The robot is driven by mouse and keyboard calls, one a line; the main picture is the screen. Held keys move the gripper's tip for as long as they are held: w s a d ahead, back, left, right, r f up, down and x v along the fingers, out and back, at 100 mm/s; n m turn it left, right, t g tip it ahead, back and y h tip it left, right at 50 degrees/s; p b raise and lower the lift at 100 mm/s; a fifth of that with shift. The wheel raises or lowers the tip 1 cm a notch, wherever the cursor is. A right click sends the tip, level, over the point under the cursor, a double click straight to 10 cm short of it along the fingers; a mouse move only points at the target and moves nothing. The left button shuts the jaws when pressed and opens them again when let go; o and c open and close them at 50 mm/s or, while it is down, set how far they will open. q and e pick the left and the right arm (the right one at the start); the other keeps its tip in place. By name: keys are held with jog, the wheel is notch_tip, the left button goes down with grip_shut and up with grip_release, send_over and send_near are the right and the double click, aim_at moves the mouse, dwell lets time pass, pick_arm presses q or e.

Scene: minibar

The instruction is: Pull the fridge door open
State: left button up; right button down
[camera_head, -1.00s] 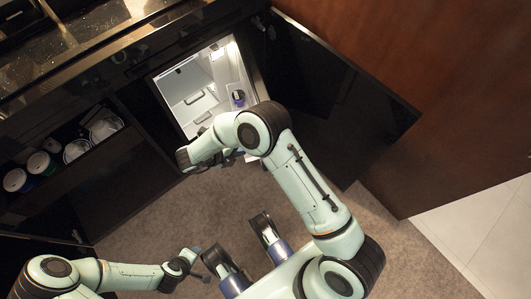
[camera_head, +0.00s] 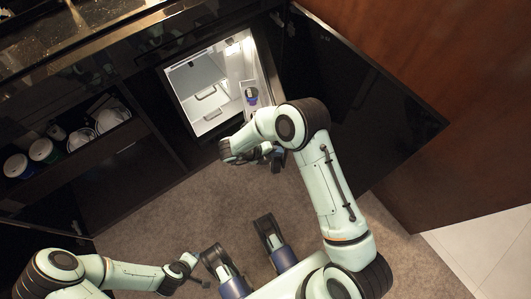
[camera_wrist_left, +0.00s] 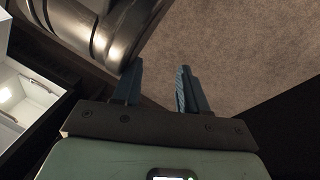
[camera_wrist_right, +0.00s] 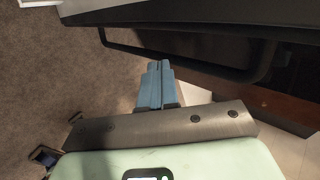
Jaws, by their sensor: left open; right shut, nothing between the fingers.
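The fridge stands open in the head view, its lit white interior (camera_head: 208,88) showing. A wide black door panel (camera_head: 365,110) stands swung out to its right. A white shelf part with a dark-capped bottle (camera_head: 251,96) shows at the interior's right side. My right gripper (camera_wrist_right: 158,68) is shut and empty, below a black bar (camera_wrist_right: 190,65) along a dark panel in the right wrist view; contact cannot be told. In the head view, my right wrist is in front of the fridge opening. My left gripper (camera_wrist_left: 160,70) is open and empty, above carpet, away from the door.
An open shelf left of the fridge holds cups (camera_head: 42,150) and white dishes (camera_head: 82,138). A brown wood panel (camera_head: 430,50) stands behind the black door. Carpet (camera_head: 180,215) is clear in front, with white tiles (camera_head: 480,240) at right.

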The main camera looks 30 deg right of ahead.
pick_arm(q)
jog(key=shift+s+f, duration=0.15)
pick_arm(e)
jog(key=shift+d, duration=0.35)
pick_arm(q)
jog(key=shift+t, duration=0.3)
jog(key=r+p, duration=0.1)
jog(key=w+d+r+p, duration=0.1)
jog(key=r, duration=0.2)
jog(key=shift+w+d+r+p, duration=0.2)
jog(key=shift+w+p, duration=0.05)
jog(key=shift+p, duration=0.15)
pick_arm(e)
jog(key=s+d+n+t, duration=0.2)
jog(key=s+d+n, duration=0.1)
jog(key=d, duration=1.4)
jog(key=shift+t, duration=0.3)
